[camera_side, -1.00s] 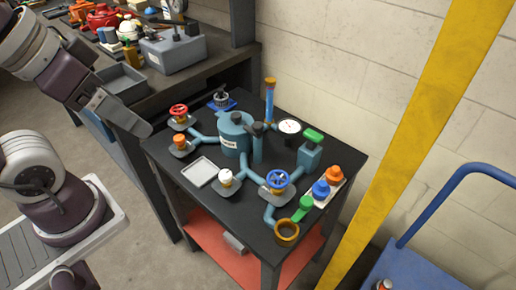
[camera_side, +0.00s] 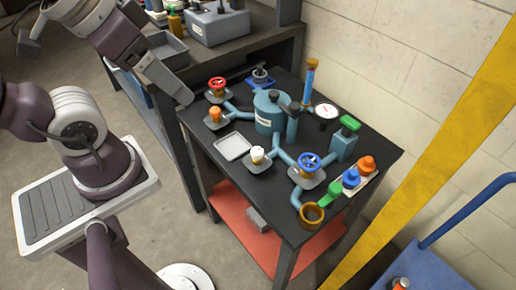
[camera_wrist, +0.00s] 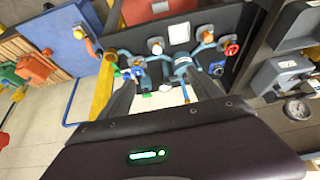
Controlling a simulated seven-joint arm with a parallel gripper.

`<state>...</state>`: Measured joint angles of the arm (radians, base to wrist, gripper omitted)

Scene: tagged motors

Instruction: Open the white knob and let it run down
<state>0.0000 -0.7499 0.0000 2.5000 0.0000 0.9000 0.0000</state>
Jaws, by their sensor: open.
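The white knob (camera_side: 258,153) stands upright on a valve on a small grey plate, on a blue pipe branch near the front of the black table. It also shows in the wrist view (camera_wrist: 156,46). The blue tank (camera_side: 268,114) feeds the pipes, and an ochre cup (camera_side: 312,213) sits at the pipe's front end. My gripper (camera_wrist: 160,75) is open and empty, its two fingers apart in the wrist view. In the side view its fingertip end (camera_side: 183,95) hangs near the table's left edge, left of the red wheel and well apart from the white knob.
A red handwheel (camera_side: 217,86), an orange knob (camera_side: 215,114) and a blue handwheel (camera_side: 309,162) stand around the white knob. A white tray (camera_side: 232,147) lies to its left. A gauge (camera_side: 326,111) and coloured-capped bottles (camera_side: 351,178) are on the right. A yellow post (camera_side: 430,140) rises at the right.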

